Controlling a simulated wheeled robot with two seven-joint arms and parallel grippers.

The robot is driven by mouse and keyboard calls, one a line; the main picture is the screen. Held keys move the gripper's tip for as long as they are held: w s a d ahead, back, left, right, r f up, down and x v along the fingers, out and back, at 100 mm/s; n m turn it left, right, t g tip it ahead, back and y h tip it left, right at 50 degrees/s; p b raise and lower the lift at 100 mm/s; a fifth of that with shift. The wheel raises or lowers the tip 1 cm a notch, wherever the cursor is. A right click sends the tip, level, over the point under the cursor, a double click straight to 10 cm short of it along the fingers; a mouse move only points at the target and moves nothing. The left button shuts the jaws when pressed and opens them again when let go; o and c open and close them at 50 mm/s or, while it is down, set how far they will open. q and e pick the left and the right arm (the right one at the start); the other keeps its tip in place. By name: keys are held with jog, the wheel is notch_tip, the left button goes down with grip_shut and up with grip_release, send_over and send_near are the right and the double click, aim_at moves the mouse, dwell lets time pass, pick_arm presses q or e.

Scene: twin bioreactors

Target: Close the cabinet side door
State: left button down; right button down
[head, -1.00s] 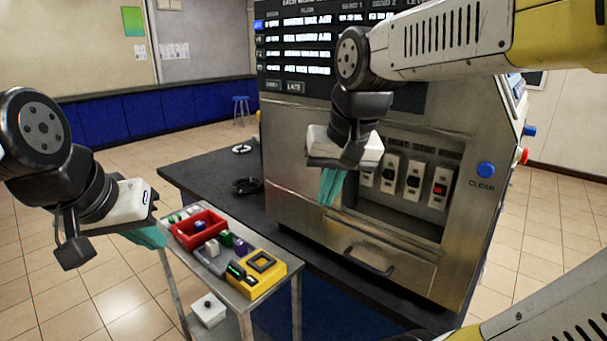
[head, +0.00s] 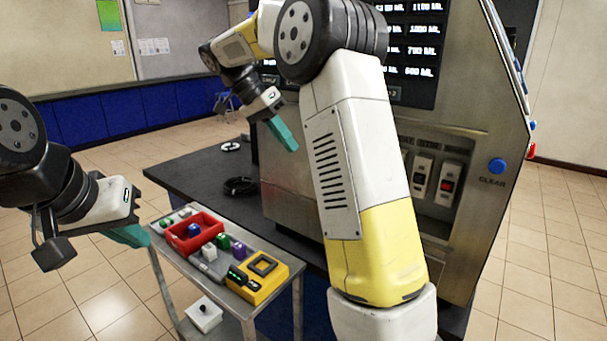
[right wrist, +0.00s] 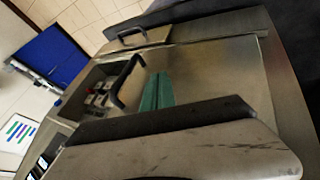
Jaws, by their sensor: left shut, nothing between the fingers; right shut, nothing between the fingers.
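The steel cabinet (head: 285,205) stands on the dark table, its display at the top and switches at the front. My right gripper (head: 284,134) is shut and empty near the cabinet's left side, its teal fingers pointing down and right. In the right wrist view its fingers (right wrist: 157,92) lie in front of a broad metal panel (right wrist: 215,70) with a black handle (right wrist: 126,82) at one edge. This looks like the side door; I cannot tell how far it stands open or whether the fingers touch it. My left gripper (head: 132,236) is shut and empty left of the trolley.
A small trolley (head: 250,312) carries a red bin (head: 193,232), coloured blocks and a yellow device (head: 258,278). A black cable coil (head: 240,186) lies on the table (head: 190,170). My right arm covers much of the cabinet front. Floor is free at left.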

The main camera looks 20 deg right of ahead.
jog(key=s+d+f, duration=0.4)
jog(key=d+f, duration=0.2)
jog(key=f, duration=0.1)
jog(key=shift+s+d+f, duration=0.15)
jog(key=shift+d+f, duration=0.15)
jog(key=shift+d, duration=0.1)
jog(key=s+d, duration=1.6)
jog(key=s, duration=0.5)
jog(key=shift+d, duration=0.25)
jog(key=shift+s, duration=0.15)
